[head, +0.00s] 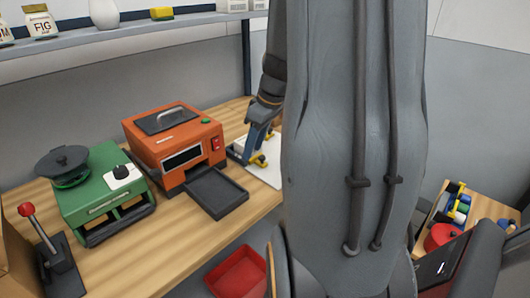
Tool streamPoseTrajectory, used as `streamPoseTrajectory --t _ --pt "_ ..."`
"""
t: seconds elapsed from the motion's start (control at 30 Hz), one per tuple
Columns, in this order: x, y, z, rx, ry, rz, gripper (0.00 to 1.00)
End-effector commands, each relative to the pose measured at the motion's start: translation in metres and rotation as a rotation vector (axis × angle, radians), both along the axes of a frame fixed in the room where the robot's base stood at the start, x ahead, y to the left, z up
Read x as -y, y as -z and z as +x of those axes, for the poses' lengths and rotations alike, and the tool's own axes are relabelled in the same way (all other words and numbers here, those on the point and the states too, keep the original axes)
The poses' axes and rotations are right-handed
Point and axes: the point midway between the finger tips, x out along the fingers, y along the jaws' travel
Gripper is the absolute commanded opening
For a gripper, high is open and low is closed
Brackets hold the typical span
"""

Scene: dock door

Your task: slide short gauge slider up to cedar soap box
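My gripper (257,142) reaches down over a white board (270,174) on the wooden bench, right of the orange machine. Its blue fingers end close to small yellow parts (260,160) on the board. I cannot tell whether they touch, or whether the fingers are open or shut. The short gauge slider cannot be told apart from these parts. A small brown thing shows partly behind the gripper; I cannot tell if it is the cedar soap box. My arm hides the right side of the board.
An orange machine (172,135) with a dark tray (216,192) stands left of the board. A green machine (104,198) and a red-knobbed lever (45,240) stand farther left. A red bin (238,273) is below the bench edge. A shelf (110,35) runs above.

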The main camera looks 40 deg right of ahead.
Motion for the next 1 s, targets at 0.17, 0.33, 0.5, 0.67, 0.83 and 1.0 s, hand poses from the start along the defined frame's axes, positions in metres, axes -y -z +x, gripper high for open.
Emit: streamPoseTrajectory --t 0.17,0.33,0.5,0.67,0.83,1.0 --pt "0.057 -0.005 -0.003 0.084 -0.064 -0.01 0.39" --pt "0.076 -0.005 -0.003 0.119 -0.098 -0.021 0.39" --pt "0.073 0.009 0.002 0.121 -0.105 -0.02 0.39" --pt "0.069 0.031 0.01 0.12 -0.104 -0.019 0.39" --pt "0.065 0.051 0.018 0.12 -0.104 -0.022 0.39" --pt "0.064 0.062 0.022 0.122 -0.104 -0.024 0.39"
